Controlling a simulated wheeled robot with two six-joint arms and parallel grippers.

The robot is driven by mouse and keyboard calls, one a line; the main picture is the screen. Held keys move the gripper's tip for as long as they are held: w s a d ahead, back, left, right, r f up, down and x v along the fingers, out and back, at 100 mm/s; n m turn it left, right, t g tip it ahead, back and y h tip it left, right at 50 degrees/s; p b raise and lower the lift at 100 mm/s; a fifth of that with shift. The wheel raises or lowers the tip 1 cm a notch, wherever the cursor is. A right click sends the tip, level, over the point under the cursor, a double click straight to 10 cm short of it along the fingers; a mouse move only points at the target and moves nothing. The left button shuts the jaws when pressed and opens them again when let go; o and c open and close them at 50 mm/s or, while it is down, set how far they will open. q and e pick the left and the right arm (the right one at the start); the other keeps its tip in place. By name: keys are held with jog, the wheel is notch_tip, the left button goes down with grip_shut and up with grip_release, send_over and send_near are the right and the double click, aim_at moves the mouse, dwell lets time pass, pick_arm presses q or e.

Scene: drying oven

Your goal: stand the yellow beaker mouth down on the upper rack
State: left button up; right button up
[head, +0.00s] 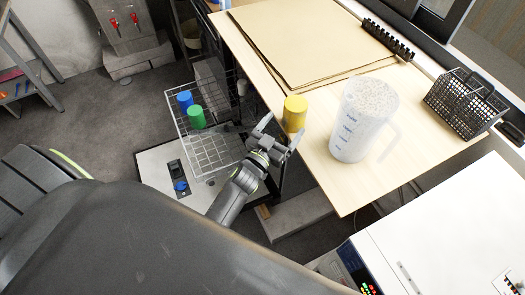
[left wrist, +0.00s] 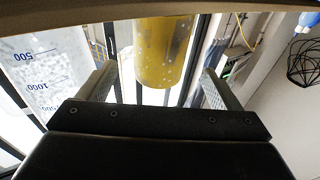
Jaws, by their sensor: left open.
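The yellow beaker (head: 294,113) stands on the wooden table near its left edge; I cannot tell which end is its mouth. My left gripper (head: 281,129) is open just in front of it, fingers apart and pointing toward it. In the left wrist view the yellow beaker (left wrist: 165,52) shows between the two open fingers (left wrist: 158,75), touching neither as far as I can see. The upper rack (head: 217,157) is a wire shelf left of the table, with its front part bare. My right gripper is not in view.
A blue beaker (head: 185,101) and a green beaker (head: 196,117) stand on the rack's back left. A large measuring jug (head: 352,135) stands right of the yellow beaker. Brown sheets (head: 300,40) and a black basket (head: 463,103) are also on the table (head: 345,190).

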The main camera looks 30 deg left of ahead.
pick_arm(q)
jog(key=s+a+f, duration=0.1)
jog(key=s, duration=0.9)
jog(key=shift+s+a+f+b, duration=0.2)
jog(key=shift+s+a+b, duration=0.05)
jog(key=shift+s+b, duration=0.15)
jog(key=shift+f, duration=0.1)
